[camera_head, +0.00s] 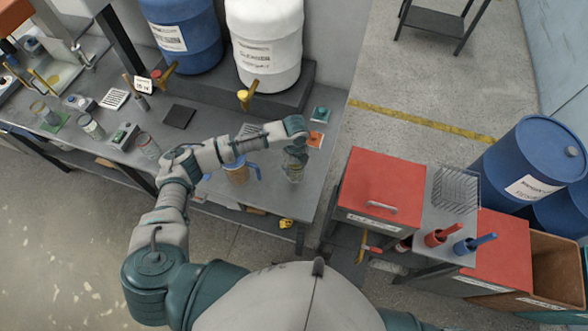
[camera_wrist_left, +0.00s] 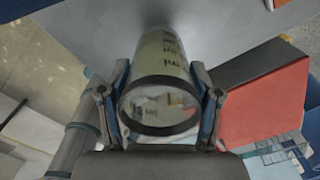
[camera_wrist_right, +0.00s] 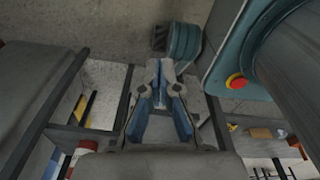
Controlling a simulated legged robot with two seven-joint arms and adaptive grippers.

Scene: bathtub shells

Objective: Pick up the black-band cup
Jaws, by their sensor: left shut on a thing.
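The black-band cup (camera_wrist_left: 160,95) is a clear cup with a dark ring round its near rim and dark print on its side. My left gripper (camera_wrist_left: 160,108) is shut on it, with one finger on each side. In the head view my left gripper (camera_head: 296,155) is over the right end of the grey bench, with the cup (camera_head: 293,173) below it. I cannot tell whether the cup touches the bench. My right gripper (camera_wrist_right: 160,68) has its fingertips together and nothing visible between them; it is outside the head view.
An amber jug with a blue handle (camera_head: 237,174) stands left of the cup. More cups, such as one with a red mark (camera_head: 148,146), stand farther left on the bench (camera_head: 205,140). Blue (camera_head: 185,35) and white (camera_head: 265,45) barrels stand behind. A red-topped cabinet (camera_head: 383,180) is right, across a gap.

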